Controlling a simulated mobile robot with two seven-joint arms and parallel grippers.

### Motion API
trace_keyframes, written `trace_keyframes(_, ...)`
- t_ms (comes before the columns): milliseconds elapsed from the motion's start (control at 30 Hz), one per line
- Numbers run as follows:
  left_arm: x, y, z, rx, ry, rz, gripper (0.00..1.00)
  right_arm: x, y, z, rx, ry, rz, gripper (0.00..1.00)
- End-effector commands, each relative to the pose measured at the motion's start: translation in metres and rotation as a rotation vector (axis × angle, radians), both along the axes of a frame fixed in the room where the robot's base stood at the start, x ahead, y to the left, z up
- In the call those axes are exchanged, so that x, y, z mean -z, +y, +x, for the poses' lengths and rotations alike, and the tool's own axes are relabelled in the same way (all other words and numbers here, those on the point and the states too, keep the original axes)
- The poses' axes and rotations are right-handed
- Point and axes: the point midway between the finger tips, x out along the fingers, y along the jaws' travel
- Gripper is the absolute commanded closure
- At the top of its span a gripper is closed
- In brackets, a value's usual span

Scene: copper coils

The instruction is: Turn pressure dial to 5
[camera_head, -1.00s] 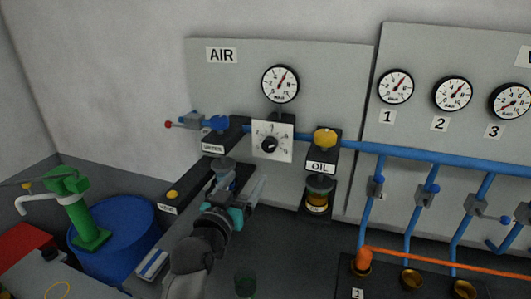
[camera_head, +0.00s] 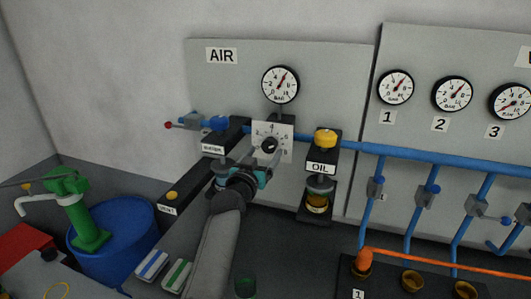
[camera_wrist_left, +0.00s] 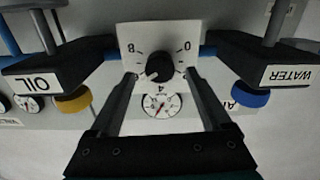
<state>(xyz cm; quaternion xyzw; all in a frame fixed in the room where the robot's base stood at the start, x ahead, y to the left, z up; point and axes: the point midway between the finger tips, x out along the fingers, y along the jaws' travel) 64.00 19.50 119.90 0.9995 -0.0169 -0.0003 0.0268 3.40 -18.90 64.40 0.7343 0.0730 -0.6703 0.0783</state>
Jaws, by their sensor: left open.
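The pressure dial is a black knob (camera_head: 269,143) on a white numbered plate (camera_head: 284,130), below the AIR gauge (camera_head: 280,84) on the grey panel. My left gripper (camera_head: 264,163) is open just in front of the plate and overlaps its lower part. In the left wrist view, where the panel appears upside down, the knob (camera_wrist_left: 159,67) lies between the two open fingers (camera_wrist_left: 164,78), and no contact shows. The numbers 8, 0 and 4 are readable there; the exact setting of the knob is not clear. My right gripper is out of view.
The WATER unit (camera_head: 213,149) with a blue cap and the OIL unit (camera_head: 321,168) with a yellow cap flank the dial. A blue pipe (camera_head: 400,153) runs right. A blue drum (camera_head: 125,233) and a green hand pump (camera_head: 84,215) stand at lower left.

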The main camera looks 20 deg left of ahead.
Motion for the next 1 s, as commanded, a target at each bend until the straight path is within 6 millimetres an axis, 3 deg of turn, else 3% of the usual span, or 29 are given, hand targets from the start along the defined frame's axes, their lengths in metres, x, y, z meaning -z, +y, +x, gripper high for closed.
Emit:
trace_keyframes(200, 0.0, -0.001, 0.015, 0.001, 0.0, 0.002, 0.18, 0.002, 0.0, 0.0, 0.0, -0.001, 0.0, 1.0)
trace_keyframes(600, 0.0, -0.001, 0.018, 0.0, 0.0, 0.001, 0.18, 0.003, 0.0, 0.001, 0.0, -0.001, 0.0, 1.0)
trace_keyframes(1000, 0.0, -0.001, 0.018, 0.0, 0.001, 0.001, 0.63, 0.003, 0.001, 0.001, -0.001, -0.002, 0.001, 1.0)
